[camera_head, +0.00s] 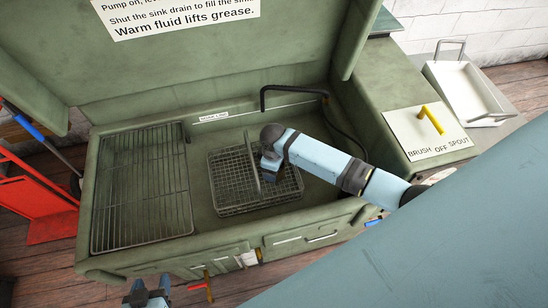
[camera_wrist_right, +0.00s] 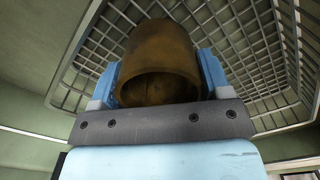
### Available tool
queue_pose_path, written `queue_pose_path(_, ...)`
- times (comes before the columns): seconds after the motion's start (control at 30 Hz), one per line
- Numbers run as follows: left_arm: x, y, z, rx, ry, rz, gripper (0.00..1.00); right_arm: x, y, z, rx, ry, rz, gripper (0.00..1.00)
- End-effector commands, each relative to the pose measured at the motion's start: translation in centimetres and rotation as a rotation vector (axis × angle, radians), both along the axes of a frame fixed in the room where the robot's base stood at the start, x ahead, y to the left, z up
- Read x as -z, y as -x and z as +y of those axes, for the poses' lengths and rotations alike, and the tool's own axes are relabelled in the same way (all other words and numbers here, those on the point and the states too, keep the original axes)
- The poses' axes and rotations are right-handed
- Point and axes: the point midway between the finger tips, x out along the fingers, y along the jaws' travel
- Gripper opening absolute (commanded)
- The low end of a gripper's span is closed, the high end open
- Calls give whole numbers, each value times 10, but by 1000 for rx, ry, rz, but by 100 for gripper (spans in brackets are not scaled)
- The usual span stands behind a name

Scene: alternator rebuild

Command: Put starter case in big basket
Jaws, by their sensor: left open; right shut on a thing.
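The starter case (camera_wrist_right: 158,48) is a brown, rusty, hollow cylinder. In the right wrist view it sits between the two blue fingers of my right gripper (camera_wrist_right: 158,75), which is shut on it. The wire mesh of the big basket (camera_wrist_right: 240,45) surrounds it. In the head view the basket (camera_head: 228,188) stands in the green sink, its handle upright. My right gripper (camera_head: 268,168) reaches down over the basket's right half and hides the case there. Whether the case touches the basket floor I cannot tell. My left gripper (camera_head: 148,294) is open at the bottom edge, outside the sink.
A wire rack (camera_head: 140,190) covers the sink's left side. A black hose spout (camera_head: 295,90) curves behind the basket. A yellow selector handle (camera_head: 432,118) is on the right counter, near a white tray (camera_head: 468,90). A red cart (camera_head: 35,200) stands at the left.

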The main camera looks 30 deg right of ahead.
Motion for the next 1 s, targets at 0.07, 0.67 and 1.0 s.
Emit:
queue_pose_path(0.07, 0, -1, -2, 4, 2, -4, 57, 0, -1, 0, 0, -1, -3, 22)
queue_pose_path(0.67, -4, -4, 3, -1, -4, -14, 57, 3, 0, 0, 0, 0, 0, 96)
queue_pose_path(1.0, -1, -3, 3, -1, -6, -8, 57, -25, -1, 0, -1, -1, -2, 96)
